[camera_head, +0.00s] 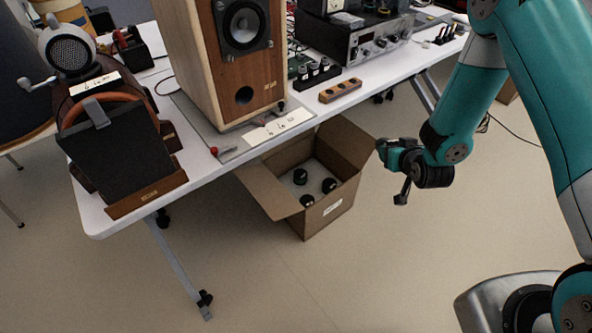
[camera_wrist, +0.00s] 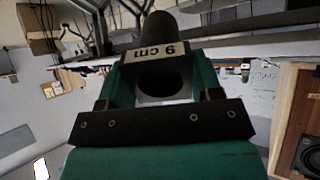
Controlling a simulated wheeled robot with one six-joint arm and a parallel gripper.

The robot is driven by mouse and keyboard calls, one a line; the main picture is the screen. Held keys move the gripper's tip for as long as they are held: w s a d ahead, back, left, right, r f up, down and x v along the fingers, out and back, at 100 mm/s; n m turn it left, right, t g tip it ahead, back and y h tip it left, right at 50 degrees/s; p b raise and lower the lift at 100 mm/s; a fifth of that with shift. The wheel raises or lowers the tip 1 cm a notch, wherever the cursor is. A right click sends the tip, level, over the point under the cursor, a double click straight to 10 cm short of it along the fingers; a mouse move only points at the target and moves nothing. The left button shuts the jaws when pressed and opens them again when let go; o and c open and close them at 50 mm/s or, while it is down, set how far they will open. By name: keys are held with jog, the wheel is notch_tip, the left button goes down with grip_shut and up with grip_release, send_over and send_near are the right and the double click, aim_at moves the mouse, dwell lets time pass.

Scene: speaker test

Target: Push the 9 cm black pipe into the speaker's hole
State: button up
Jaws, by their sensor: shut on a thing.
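My gripper (camera_wrist: 160,80) is shut on a black pipe (camera_wrist: 160,28) with a pale label reading "9 cm", upside down in the wrist view. The pipe's open near end shows between the green fingers. In the head view my gripper (camera_head: 388,148) is small, and the pipe is hard to make out there. The wooden speaker (camera_head: 262,72) stands on the table, with a round dark hole (camera_head: 243,95) low on its front below the driver. The gripper is to the right of the speaker and apart from it. The speaker's edge also shows at the right of the wrist view (camera_wrist: 291,105).
The white table (camera_head: 110,222) also holds a dark device with a black front panel (camera_head: 115,160), a small wooden block (camera_head: 340,90) and an instrument (camera_head: 372,42). An open cardboard box (camera_head: 325,215) with several black pieces stands on the floor below. Floor in front is clear.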

jog(key=w+t+b, duration=0.1)
jog(key=t+b, duration=0.1)
jog(key=b, duration=0.1)
jog(key=w+t+b, duration=0.1)
jog(key=t+b, duration=0.1)
jog(key=b, duration=0.1)
jog(key=shift+w+a+t, duration=0.1)
jog(key=shift+w+t, duration=0.2)
jog(key=shift+w, duration=0.05)
jog(key=r+t+b, duration=0.1)
jog(key=b, duration=0.1)
jog(key=t+b, duration=0.1)
jog(key=b, duration=0.1)
jog(key=shift+w+r+b, duration=0.2)
jog(key=shift+r+b, duration=0.2)
jog(key=s+a+r+n+g+y, duration=0.1)
jog(key=s+a+r+n+y, duration=0.15)
jog(key=a, duration=0.65)
jog(key=s+a+r+n+g+y, duration=0.15)
jog(key=s+a+r+y, duration=0.25)
jog(key=a, duration=0.5)
jog(key=s+a+r+n+y, duration=0.3)
jog(key=a+y, duration=0.1)
jog(key=a, duration=0.4)
jog(key=p+x, duration=0.9)
jog(key=p, duration=0.3)
jog(key=shift+w+a+f+h+p, duration=0.15)
jog(key=shift+w+f+h+p, duration=0.15)
jog(key=shift+p, duration=0.15)
